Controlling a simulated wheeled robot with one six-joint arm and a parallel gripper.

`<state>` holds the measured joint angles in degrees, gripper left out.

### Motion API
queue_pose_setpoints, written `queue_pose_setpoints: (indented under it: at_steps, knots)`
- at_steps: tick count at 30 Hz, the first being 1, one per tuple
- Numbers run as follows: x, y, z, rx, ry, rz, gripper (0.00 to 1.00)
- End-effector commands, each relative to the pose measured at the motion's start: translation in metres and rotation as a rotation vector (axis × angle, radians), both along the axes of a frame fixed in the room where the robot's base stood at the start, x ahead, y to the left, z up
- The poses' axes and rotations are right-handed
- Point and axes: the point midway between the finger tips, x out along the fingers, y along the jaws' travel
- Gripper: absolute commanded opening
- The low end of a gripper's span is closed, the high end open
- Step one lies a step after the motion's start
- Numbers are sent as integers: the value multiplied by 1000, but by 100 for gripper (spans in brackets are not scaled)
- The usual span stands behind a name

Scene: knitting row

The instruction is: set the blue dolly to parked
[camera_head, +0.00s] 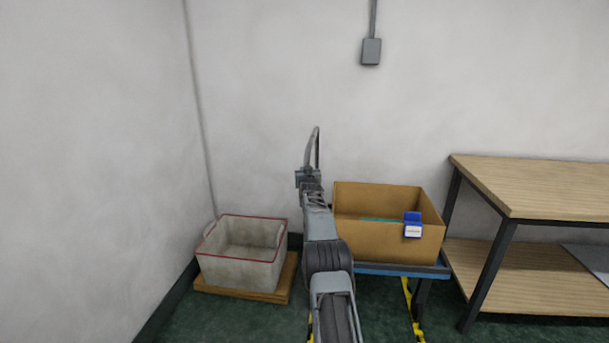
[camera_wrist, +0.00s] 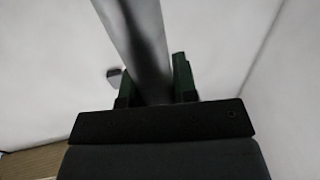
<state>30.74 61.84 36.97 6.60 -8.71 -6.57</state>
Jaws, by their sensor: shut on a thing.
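The blue dolly (camera_head: 395,269) stands by the back wall, its blue deck edge showing under a cardboard box (camera_head: 390,243). My arm hides the deck's left part. A grey curved bar (camera_head: 314,147), apparently the dolly's handle, rises at the left end. My gripper (camera_head: 308,179) is at the lower part of this bar. In the wrist view the grey bar (camera_wrist: 135,40) runs between the two green-padded fingers of my gripper (camera_wrist: 155,82), which is shut on it. The bar's join to the deck is hidden.
Yellow-and-black floor tape (camera_head: 408,297) shows under the dolly. A grey bin with a red rim (camera_head: 243,266) stands on a wooden board (camera_head: 245,291) to the left. A wooden table (camera_head: 540,185) with a lower shelf stands close at right. A blue-and-white item (camera_head: 412,224) is at the box's front edge.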

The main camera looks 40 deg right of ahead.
Motion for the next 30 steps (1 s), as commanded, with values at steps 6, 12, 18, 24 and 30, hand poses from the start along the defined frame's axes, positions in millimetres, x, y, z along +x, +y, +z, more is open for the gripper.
queue_pose_setpoints:
  at_steps: [6,12,18,24,30]
  knots:
    - [0,-4,3,-2,-6,-1,0]
    - [-2,-7,3,-3,-6,-5,0]
    - [-4,-9,3,-2,-6,-9,42]
    - [-5,-11,2,-1,-4,-12,53]
    - [-5,-10,2,-1,-3,-11,53]
